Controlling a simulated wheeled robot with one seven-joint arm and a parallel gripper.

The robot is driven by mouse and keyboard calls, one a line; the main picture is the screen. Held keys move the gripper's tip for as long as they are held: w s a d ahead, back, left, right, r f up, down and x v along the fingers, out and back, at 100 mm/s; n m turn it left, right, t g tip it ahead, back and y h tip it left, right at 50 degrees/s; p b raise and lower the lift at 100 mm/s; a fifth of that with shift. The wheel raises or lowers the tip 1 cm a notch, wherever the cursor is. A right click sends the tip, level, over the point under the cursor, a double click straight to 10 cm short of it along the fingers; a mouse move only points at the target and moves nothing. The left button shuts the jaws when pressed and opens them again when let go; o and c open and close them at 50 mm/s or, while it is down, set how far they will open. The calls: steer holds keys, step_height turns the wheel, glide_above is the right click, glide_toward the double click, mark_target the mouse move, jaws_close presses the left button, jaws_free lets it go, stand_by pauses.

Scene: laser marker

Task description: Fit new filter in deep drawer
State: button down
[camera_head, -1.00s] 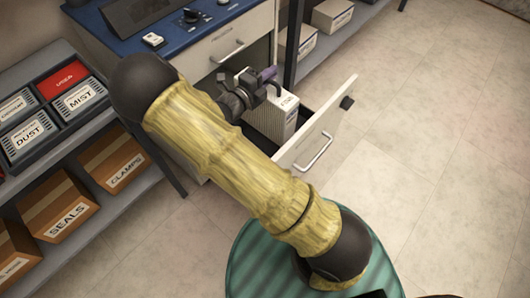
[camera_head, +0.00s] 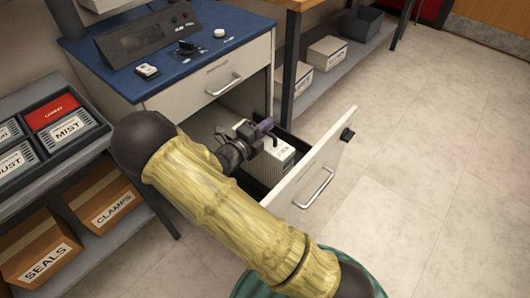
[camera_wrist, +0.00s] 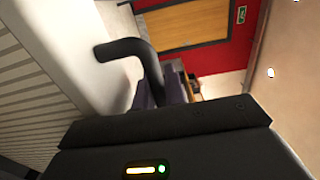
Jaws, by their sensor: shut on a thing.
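The new filter is a white box with grey mesh sides (camera_head: 271,169), standing roughly upright inside the open deep drawer (camera_head: 316,165). The drawer front hides its lower part, so I cannot tell if it touches the floor. My gripper (camera_head: 256,131) is above the filter, shut on its dark handle. In the wrist view the bent handle (camera_wrist: 130,50) runs between my purple fingers (camera_wrist: 163,92), beside the filter's pale face and its ribbed side (camera_wrist: 22,100).
The blue-topped cabinet (camera_head: 225,32) holds a closed upper drawer (camera_head: 222,80) above the open one. A shelf at left carries bins such as the MIST bin (camera_head: 72,128) and cardboard boxes (camera_head: 105,197). Bare floor (camera_head: 440,150) lies at right.

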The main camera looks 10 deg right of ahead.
mark_target(266, 140)
steer(key=shift+f, duration=0.5)
steer(key=shift+w, duration=0.15)
step_height(266, 140, down, 5)
steer(key=b, duration=0.3)
steer(key=c, duration=1.8)
jaws_free()
steer(key=shift+f, duration=0.15)
steer(key=shift+c, duration=0.2)
steer(key=o, duration=0.4)
